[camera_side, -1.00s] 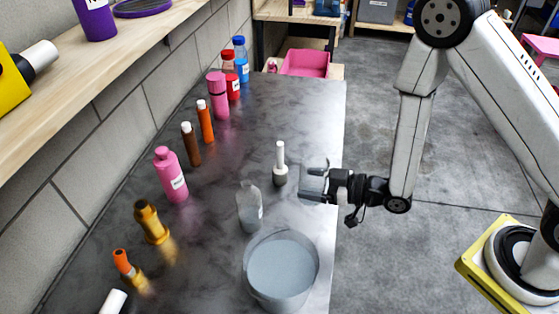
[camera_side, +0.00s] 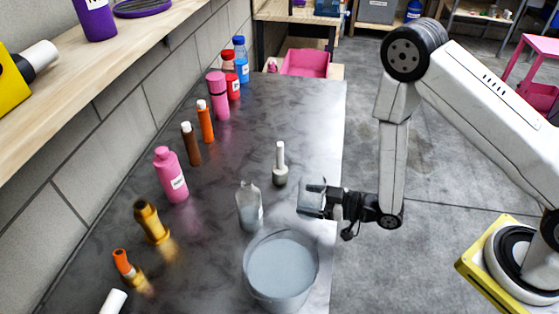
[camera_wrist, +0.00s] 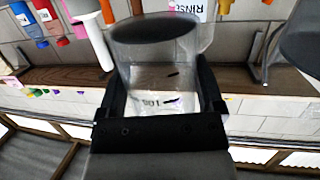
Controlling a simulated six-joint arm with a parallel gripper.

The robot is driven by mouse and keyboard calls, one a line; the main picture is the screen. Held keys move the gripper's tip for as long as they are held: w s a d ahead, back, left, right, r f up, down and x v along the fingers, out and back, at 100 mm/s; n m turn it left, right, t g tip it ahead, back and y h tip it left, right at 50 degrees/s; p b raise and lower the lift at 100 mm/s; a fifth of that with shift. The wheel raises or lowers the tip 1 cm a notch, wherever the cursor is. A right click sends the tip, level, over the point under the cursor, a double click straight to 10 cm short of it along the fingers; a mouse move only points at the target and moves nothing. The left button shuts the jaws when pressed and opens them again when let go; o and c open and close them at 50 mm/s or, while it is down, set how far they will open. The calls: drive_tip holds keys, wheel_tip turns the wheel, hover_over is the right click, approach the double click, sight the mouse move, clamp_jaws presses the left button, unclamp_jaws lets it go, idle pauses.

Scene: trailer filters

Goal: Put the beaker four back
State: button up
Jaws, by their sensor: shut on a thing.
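A clear glass beaker (camera_side: 311,197) is held near the right edge of the dark table. My gripper (camera_side: 322,203) is shut on it from the right. In the wrist view the beaker (camera_wrist: 155,75) sits between the two black fingers (camera_wrist: 160,103). It has a dark round end and dark printed marks on its wall; I cannot make out a number four. The beaker is close to the far right side of a round grey bucket (camera_side: 283,268); how high it is above the table is hard to tell.
A clear flask (camera_side: 249,207) stands left of the beaker, and a white-necked grey bottle (camera_side: 280,165) stands behind. Pink (camera_side: 171,176), brown, orange and gold (camera_side: 152,221) bottles line the wall side. A wooden shelf (camera_side: 90,75) overhangs there. The table's far right is clear.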

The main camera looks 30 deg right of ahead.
drive_tip(key=shift+f, duration=0.7)
drive_tip(key=shift+f, duration=1.75)
drive_tip(key=shift+f, duration=0.15)
drive_tip(key=o, duration=1.3)
drive_tip(key=shift+s+d+r, duration=0.15)
drive_tip(key=shift+s+r, duration=0.05)
drive_tip(key=shift+v, duration=5.75)
